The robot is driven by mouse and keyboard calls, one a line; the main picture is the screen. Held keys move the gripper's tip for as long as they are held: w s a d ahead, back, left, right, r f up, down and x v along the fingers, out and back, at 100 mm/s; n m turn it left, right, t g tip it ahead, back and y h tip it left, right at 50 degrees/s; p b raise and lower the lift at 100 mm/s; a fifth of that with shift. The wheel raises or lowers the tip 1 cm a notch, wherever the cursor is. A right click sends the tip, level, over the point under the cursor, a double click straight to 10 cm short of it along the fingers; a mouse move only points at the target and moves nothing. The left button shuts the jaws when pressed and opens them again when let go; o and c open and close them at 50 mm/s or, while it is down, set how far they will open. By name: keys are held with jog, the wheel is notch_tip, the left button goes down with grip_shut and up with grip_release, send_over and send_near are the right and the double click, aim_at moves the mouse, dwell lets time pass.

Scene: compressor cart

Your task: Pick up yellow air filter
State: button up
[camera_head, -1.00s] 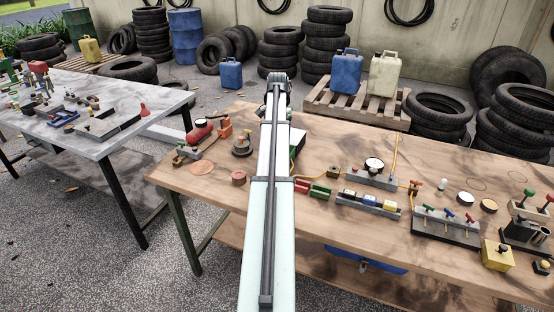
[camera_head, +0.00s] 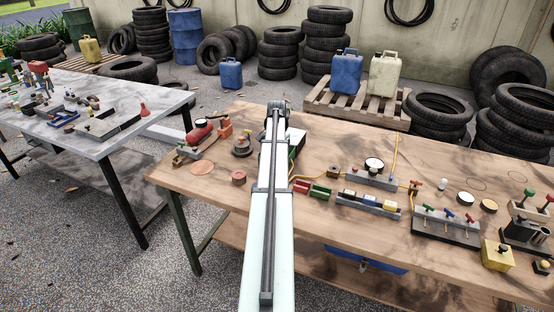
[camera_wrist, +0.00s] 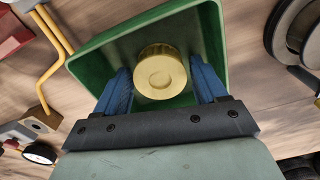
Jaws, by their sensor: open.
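The yellow air filter (camera_wrist: 160,72) is a short ribbed cylinder with a round raised centre. In the wrist view it sits inside a green square tray (camera_wrist: 212,28). My gripper (camera_wrist: 161,84) is open, its two blue fingers reaching into the tray on either side of the filter. A small gap seems to show between filter and fingers; I cannot tell whether either touches. In the head view my arm hides the filter and my gripper, and only part of a green-sided box (camera_head: 298,142) shows beside the arm.
The wooden workbench (camera_head: 300,235) holds a gauge block (camera_head: 373,170), a yellow hose (camera_head: 394,155), a valve board (camera_head: 447,226) and a red-and-orange device (camera_head: 202,134). A dial gauge (camera_wrist: 40,153) and dark round parts (camera_wrist: 300,35) lie around the tray in the wrist view.

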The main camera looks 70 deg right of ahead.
jog(key=shift+f, duration=0.35)
jog(key=c, duration=0.9)
